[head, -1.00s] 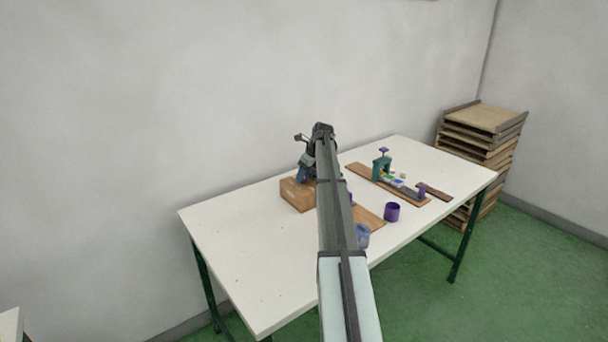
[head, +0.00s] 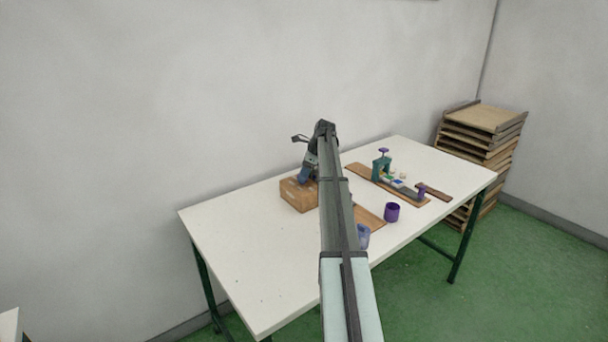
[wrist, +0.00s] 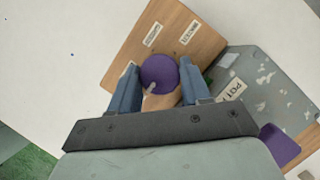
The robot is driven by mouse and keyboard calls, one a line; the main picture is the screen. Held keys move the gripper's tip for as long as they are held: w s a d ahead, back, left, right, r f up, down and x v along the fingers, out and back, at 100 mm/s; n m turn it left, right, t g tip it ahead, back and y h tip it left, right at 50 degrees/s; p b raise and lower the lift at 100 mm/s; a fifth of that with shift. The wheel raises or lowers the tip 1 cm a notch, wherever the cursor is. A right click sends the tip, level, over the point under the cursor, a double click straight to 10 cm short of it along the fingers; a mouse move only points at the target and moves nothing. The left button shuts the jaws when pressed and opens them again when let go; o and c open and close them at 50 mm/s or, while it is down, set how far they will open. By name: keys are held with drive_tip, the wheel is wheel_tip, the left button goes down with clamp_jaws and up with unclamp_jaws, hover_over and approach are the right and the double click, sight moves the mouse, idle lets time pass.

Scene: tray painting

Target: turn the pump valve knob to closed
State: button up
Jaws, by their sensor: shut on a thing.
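The purple round pump valve knob (wrist: 160,72) sits on top of a wooden box (wrist: 125,48) in the wrist view. A small pale pointer mark shows on the knob's lower left side. My gripper (wrist: 159,77) is shut on the knob, with one blue finger on each side of it. Two small white labels lie on the box beyond the knob; their words are too small to read surely. In the head view the box (head: 297,195) stands on the table left of my arm, with my gripper (head: 305,176) over it. The knob is hidden there.
A grey, paint-flecked plate (wrist: 265,85) with a pot label lies beside the box. A purple cup (head: 392,212), a bluish cup (head: 363,236) and a green clamp-like stand (head: 381,168) on a board are to the right. The table's left part (head: 245,240) is clear.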

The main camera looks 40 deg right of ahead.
drive_tip(key=o, duration=0.8)
drive_tip(key=shift+c, duration=0.2)
drive_tip(key=v, duration=1.4)
drive_tip(key=shift+a+f, duration=0.1)
